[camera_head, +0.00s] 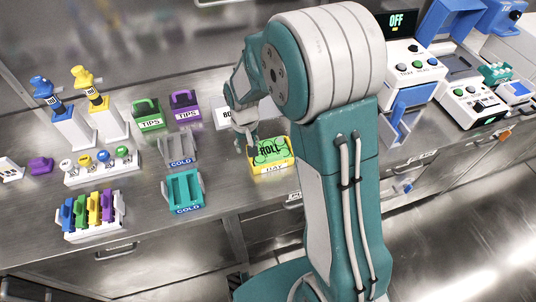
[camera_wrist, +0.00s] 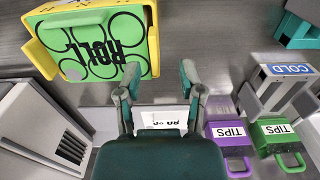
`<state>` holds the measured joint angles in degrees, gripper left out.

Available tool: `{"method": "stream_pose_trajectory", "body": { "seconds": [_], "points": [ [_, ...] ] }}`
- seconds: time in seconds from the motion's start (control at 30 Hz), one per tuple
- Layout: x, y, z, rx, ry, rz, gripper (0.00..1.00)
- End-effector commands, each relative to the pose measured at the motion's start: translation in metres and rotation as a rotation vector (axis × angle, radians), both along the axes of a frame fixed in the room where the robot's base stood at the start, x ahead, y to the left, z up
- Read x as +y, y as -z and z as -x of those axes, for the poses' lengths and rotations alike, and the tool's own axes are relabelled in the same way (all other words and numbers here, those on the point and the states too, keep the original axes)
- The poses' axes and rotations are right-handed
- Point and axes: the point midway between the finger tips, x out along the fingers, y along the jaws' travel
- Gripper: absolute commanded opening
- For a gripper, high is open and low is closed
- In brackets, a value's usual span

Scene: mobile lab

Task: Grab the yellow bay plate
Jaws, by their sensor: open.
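The yellow bay plate (camera_head: 286,165) sits near the table's front edge, right of the teal cold rack. Its green top is marked "ROLL" and shows several round outlines; its yellow front carries a partly legible label. In the wrist view the yellow bay plate (camera_wrist: 36,52) is at the upper left, with yellow sides around the green top. My gripper (camera_head: 249,146) is at the plate's left side in the head view. In the wrist view my gripper (camera_wrist: 160,75) has its fingers apart with nothing between them, to the right of the plate.
A white labelled block (camera_head: 223,115) stands behind my gripper. Green (camera_head: 148,121) and purple (camera_head: 184,106) tips boxes, a grey cold rack (camera_head: 180,146) and a teal cold rack (camera_head: 184,189) are to the left. White-and-blue instruments (camera_head: 408,85) stand at the right. My arm hides part of the table.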

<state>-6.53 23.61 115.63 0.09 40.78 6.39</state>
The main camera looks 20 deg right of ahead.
Motion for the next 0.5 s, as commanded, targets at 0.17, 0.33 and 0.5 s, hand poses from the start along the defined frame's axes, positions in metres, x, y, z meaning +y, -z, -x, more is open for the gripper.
{"method": "stream_pose_trajectory", "body": {
  "seconds": [0.17, 0.33, 0.5],
  "points": [
    [-0.001, 0.019, 0.001, 0.002, 0.001, 0.000, 0.50],
    [0.001, 0.021, 0.000, -0.001, 0.001, 0.001, 0.50],
    [0.001, 0.020, 0.000, -0.001, 0.001, 0.001, 0.06]
  ]
}}
